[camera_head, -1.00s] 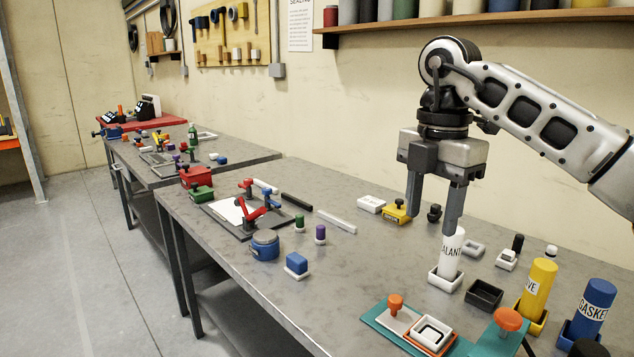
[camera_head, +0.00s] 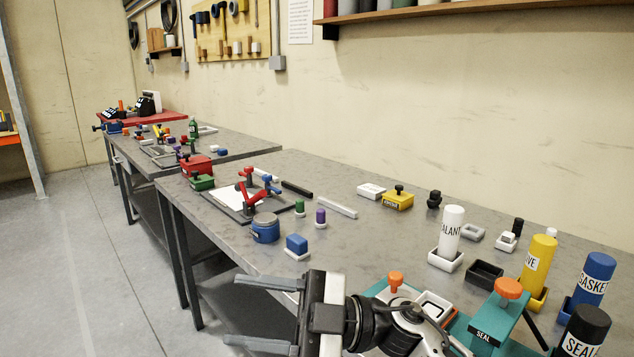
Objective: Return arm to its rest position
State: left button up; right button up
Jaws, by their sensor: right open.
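My right gripper (camera_head: 265,315) is at the bottom middle, in front of the near workbench (camera_head: 240,247). Its two grey fingers point left and are spread apart with nothing between them. My right arm comes in from the bottom and partly hides the teal fixture (camera_head: 490,335). My left gripper is not in view.
A yellow bottle (camera_head: 537,270), a blue gasket bottle (camera_head: 594,280) and a black-capped seal bottle (camera_head: 582,330) stand at the right. A blue block (camera_head: 296,244) and a blue round tin (camera_head: 265,228) lie near the bench's front edge. A wall shelf (camera_head: 440,15) runs above.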

jog(key=w+d+f+m+t+h+b, duration=0.1)
jog(key=d+f+m+t+h+b, duration=0.1)
jog(key=d+f+m+t+h, duration=0.7)
jog(key=w+d+f+m+t+h+b, duration=0.1)
jog(key=d+f+m+t+h, duration=0.3)
jog(key=f+m+t, duration=0.85)
jog(key=s+d+f+m+g+h+b, duration=0.1)
jog(key=s+d+f+m+g+h, duration=0.1)
jog(key=s+d+f+g, duration=0.2)
jog(key=s+d+f+m+g+h, duration=0.2)
jog(key=s+d+f+g, duration=0.2)
jog(key=s+f, duration=0.5)
jog(key=shift+f+b, duration=0.35)
jog(key=shift+m, duration=0.25)
